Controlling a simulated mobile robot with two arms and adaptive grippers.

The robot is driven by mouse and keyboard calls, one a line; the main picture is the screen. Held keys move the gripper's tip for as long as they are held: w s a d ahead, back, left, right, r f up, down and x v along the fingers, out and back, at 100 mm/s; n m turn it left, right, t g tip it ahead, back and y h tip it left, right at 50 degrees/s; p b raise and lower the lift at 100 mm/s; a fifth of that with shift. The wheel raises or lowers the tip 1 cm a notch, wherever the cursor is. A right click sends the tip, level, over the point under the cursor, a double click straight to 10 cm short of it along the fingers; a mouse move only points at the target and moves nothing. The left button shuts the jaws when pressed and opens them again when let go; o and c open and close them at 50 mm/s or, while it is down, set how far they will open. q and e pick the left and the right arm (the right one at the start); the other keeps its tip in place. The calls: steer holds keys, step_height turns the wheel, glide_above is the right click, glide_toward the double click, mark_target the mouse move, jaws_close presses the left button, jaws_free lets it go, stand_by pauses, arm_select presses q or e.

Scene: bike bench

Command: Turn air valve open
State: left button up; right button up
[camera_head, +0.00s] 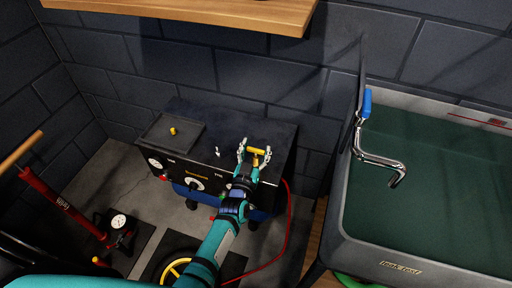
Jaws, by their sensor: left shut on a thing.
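The air valve's yellow handle (258,152) is on the right end of the dark compressor box (225,119), near its front top edge. My left gripper (254,150) reaches up to it from below, its two fingers on either side of the yellow handle and shut on it. The handle lies roughly crosswise between the fingertips. The valve's body is hidden behind the gripper. My right gripper does not show.
A leak-test tank (397,256) with green inside stands at the right, with a blue-gripped metal crank (379,160) at its left rim. A red floor pump (70,208) stands at the left. A red hose (289,215) runs down beside the compressor. A wooden shelf (200,10) hangs above.

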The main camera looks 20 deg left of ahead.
arm_select(q)
steer(key=shift+r, duration=0.1)
steer(key=o, duration=1.2)
steer(key=shift+c, duration=0.2)
steer(key=shift+s, duration=0.1)
steer(key=s, duration=1.2)
steer(key=shift+d, duration=0.2)
